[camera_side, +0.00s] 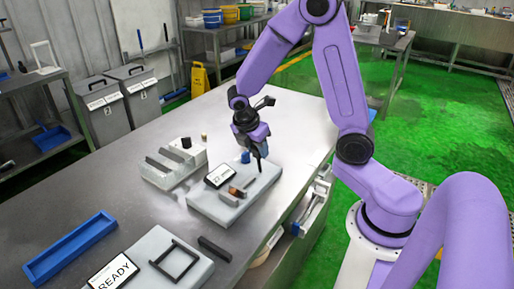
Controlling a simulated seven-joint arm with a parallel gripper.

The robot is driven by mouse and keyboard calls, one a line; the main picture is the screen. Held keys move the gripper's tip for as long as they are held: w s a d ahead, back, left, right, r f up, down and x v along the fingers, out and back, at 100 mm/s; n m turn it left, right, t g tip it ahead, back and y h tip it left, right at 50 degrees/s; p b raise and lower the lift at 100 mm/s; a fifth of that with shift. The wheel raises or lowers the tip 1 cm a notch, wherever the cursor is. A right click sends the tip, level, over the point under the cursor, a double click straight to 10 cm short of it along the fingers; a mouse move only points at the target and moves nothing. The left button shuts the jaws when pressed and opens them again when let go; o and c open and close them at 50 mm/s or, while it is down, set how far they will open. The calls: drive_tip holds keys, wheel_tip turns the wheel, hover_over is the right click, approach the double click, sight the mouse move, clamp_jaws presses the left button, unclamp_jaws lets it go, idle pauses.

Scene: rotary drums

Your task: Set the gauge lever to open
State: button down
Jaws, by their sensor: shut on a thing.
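A light grey plate (207,209) lies on the metal table and bears several small parts. On it are a black-framed sign (220,176), an orange-brown part (236,191), a grey bar (250,184) and a blue knob (245,157). My gripper (260,166) points down over the plate's far right part, to the right of the blue knob. It is shut on a thin dark piece, which seems to be the gauge lever. The fingers hide most of it, and its setting cannot be read.
A pale block with dark bars (168,166) stands left of the plate. Nearer are a blue tray (70,249), a board (184,262) with a black frame, a READY sign (113,271) and a dark bar (214,248). The table's left middle is clear.

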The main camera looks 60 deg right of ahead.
drive_tip(key=shift+d, duration=0.15)
drive_tip(key=shift+s+d+f+y, duration=0.15)
drive_tip(key=shift+d+y, duration=0.6)
drive_tip(key=shift+d, duration=0.6)
drive_tip(key=shift+d+f+y, duration=0.15)
drive_tip(key=shift+d+y, duration=0.6)
drive_tip(key=shift+d, duration=0.55)
drive_tip(key=c, duration=0.8)
unclamp_jaws()
drive_tip(key=shift+o, duration=0.2)
